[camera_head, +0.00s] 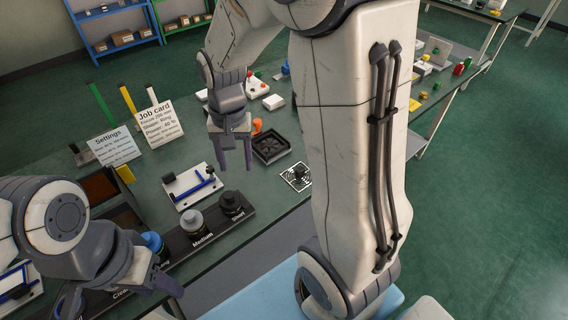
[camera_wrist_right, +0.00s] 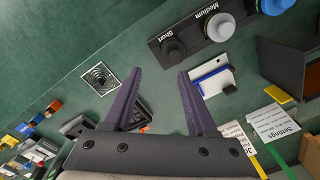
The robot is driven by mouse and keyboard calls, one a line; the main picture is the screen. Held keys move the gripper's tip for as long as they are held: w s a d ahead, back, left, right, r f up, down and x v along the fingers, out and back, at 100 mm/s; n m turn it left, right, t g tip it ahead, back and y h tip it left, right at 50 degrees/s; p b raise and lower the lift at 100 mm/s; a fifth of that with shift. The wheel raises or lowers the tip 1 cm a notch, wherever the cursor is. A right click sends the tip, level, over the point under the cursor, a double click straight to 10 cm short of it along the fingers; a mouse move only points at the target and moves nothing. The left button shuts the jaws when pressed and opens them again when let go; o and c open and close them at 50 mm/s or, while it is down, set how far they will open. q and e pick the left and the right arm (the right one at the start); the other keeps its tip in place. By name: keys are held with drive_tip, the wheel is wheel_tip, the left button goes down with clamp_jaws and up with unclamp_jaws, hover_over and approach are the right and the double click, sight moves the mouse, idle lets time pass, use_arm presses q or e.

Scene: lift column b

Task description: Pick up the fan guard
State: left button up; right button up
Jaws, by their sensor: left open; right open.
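The fan guard (camera_head: 296,176) looks like a small square plate with concentric rings, lying flat near the bench's front edge, beside my arm. It also shows in the right wrist view (camera_wrist_right: 100,78), left of the fingers. My right gripper (camera_head: 234,166) is open and empty above the bench, to the left of the guard and apart from it. Its fingers (camera_wrist_right: 160,75) point down with bare bench between their tips. My left gripper (camera_head: 120,298) is open at the lower left, partly cut off by the picture's edge, far from the guard.
A black square frame (camera_head: 271,146) lies just behind the guard. A white plate with a blue-handled part (camera_head: 192,186) and a dark rack with knobs marked Short and Medium (camera_head: 210,230) are to the left. Settings (camera_head: 115,147) and Job card (camera_head: 157,124) signs stand behind.

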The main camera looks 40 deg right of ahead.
drive_tip(key=w+d+f+m, duration=0.2)
drive_tip(key=d+m, duration=0.1)
drive_tip(key=d, duration=0.3)
drive_tip(key=w+d+f+m, duration=0.1)
drive_tip(key=d+f+m, duration=0.2)
drive_tip(key=d, duration=0.3)
drive_tip(key=m+b, duration=0.1)
drive_tip(key=m, duration=0.3)
hover_over(300, 169)
wheel_tip(300, 169, down, 3)
drive_tip(key=shift+m, duration=0.4)
drive_tip(key=f, duration=0.4)
drive_tip(key=shift+d+f, duration=0.3)
drive_tip(key=shift+f, duration=0.1)
drive_tip(key=shift+a+f+p, duration=0.15)
drive_tip(key=shift+f+p, duration=0.05)
drive_tip(key=shift+f, duration=1.3)
drive_tip(key=shift+a+f+p, duration=0.15)
drive_tip(key=shift+f, duration=1.35)
clamp_jaws()
